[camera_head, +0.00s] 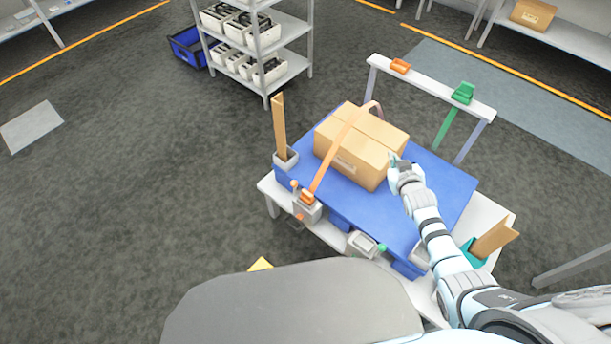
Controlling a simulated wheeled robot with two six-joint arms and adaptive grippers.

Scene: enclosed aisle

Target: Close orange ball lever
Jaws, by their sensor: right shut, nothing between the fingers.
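The orange ball lever (295,185) stands at the grey ratchet box (307,209) on the near left edge of the blue-topped table. Its ball is small here, and the lever's exact angle is hard to tell. An orange strap (329,160) runs from this ratchet up and over a cardboard box (345,160). My right gripper (393,159) is shut and empty at the right side of the cardboard box, well away from the orange lever. I cannot tell if it touches the box. My left gripper is not in view.
A second ratchet (363,244) with a green ball (381,247) sits on the near edge. A white rail (430,83) behind the table bears an orange clip (400,66) and a green clip (463,93). Upright boards (279,125) flank the table. A shelf rack (290,62) stands behind left.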

